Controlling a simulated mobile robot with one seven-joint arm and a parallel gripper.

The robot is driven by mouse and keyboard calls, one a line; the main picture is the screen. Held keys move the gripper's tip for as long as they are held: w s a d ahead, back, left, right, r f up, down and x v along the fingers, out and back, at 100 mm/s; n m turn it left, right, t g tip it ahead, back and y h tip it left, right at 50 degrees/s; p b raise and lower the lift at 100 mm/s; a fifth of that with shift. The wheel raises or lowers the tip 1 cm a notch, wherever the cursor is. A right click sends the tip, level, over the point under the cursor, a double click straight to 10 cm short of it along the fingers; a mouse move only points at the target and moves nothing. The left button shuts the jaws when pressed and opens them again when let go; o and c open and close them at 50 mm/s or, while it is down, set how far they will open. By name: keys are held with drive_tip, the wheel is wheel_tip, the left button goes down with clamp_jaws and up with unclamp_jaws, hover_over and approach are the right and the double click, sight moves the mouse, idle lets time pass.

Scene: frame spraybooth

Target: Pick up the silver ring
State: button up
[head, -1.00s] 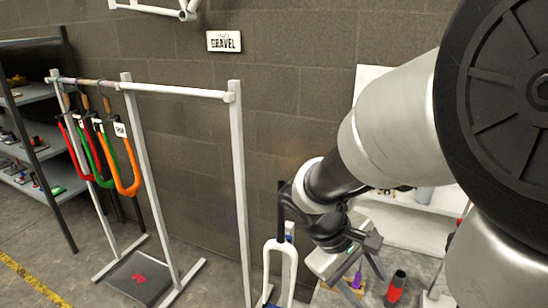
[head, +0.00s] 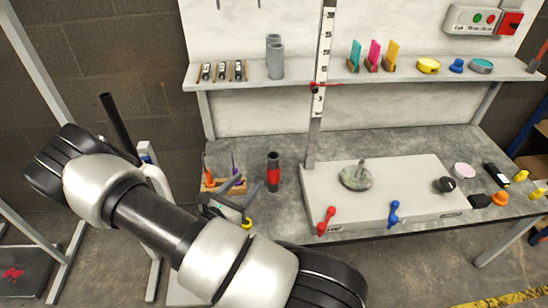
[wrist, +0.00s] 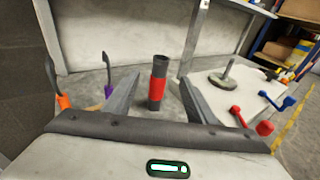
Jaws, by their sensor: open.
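I cannot make out a silver ring for certain in either view. A grey round disc with an upright spindle (head: 357,176) sits on the pale slab on the workbench; it also shows in the wrist view (wrist: 224,79). My gripper (head: 238,202) is at the left front of the bench, partly hidden by my own arm. In the wrist view my gripper (wrist: 159,84) has its fingers wide apart with nothing held. A black cylinder with a red band (head: 273,172) stands upright on the bench beyond the fingers, and shows between them in the wrist view (wrist: 157,88).
The pale slab (head: 320,188) carries a red lever (head: 326,220) and a blue lever (head: 394,212). A tall ruler post (head: 322,70) rises behind it. A shelf (head: 300,82) holds grey cylinders (head: 275,62) and tape rolls (head: 428,66). Small items crowd the bench's right end.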

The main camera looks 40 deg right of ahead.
sight(269, 159)
drive_tip(key=b+x, duration=0.2)
drive_tip(key=x, duration=1.3)
drive_tip(key=shift+w+d+f, duration=0.1)
drive_tip(key=shift+d+f, duration=0.05)
drive_tip(key=c, duration=0.9)
wheel_tip(269, 159, up, 10)
drive_tip(key=shift+r+p, duration=0.1)
drive_tip(key=shift+p, duration=1)
drive_tip(key=shift+c, duration=0.2)
